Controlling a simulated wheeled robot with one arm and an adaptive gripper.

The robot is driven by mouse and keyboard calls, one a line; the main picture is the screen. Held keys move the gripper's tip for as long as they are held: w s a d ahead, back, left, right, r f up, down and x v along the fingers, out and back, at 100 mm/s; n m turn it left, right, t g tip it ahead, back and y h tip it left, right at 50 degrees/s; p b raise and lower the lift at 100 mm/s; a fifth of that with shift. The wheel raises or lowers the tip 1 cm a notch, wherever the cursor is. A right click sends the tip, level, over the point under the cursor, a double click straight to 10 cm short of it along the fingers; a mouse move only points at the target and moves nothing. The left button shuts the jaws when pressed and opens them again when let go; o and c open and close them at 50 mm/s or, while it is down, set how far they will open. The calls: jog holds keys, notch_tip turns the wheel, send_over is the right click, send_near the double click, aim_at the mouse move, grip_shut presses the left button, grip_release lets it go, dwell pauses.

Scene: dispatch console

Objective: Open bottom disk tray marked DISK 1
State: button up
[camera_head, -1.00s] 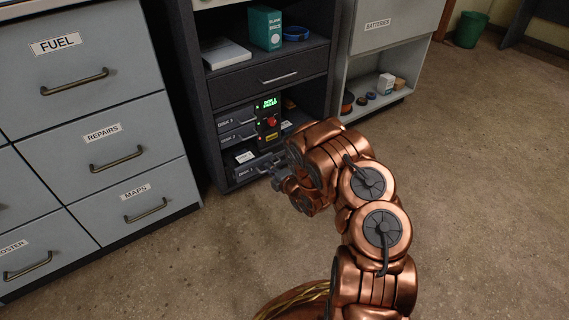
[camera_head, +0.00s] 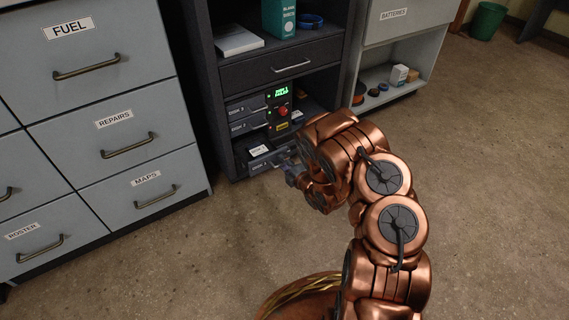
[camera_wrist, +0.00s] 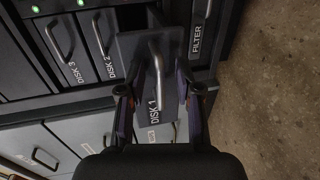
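The DISK 1 tray (camera_wrist: 136,62) is the bottom tray of the disk unit. In the wrist view its dark front stands nearer than the DISK 2 (camera_wrist: 104,48) and DISK 3 (camera_wrist: 62,42) fronts, so it is partly out. Its grey bar handle (camera_wrist: 157,72) lies between the two fingers of my gripper (camera_wrist: 158,92). The fingers are spread, with visible gaps on both sides of the handle. In the head view my gripper (camera_head: 293,172) is at the tray's front, and my arm hides part of it. A white label shows inside the tray (camera_head: 258,151).
A dark drawer (camera_head: 270,70) is above the disk unit, which has a green display (camera_head: 281,92) and red button (camera_head: 282,110). A FILTER panel (camera_wrist: 198,40) is beside DISK 1. Grey drawers (camera_head: 100,130) stand left. The floor (camera_head: 480,180) at right is clear.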

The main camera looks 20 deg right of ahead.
jog(key=shift+s+d, duration=0.1)
jog(key=shift+s, duration=0.05)
jog(key=v, duration=1.1)
jog(key=shift+s, duration=0.3)
jog(key=shift+d+r, duration=0.1)
jog(key=shift+r, duration=0.1)
dwell(0.7)
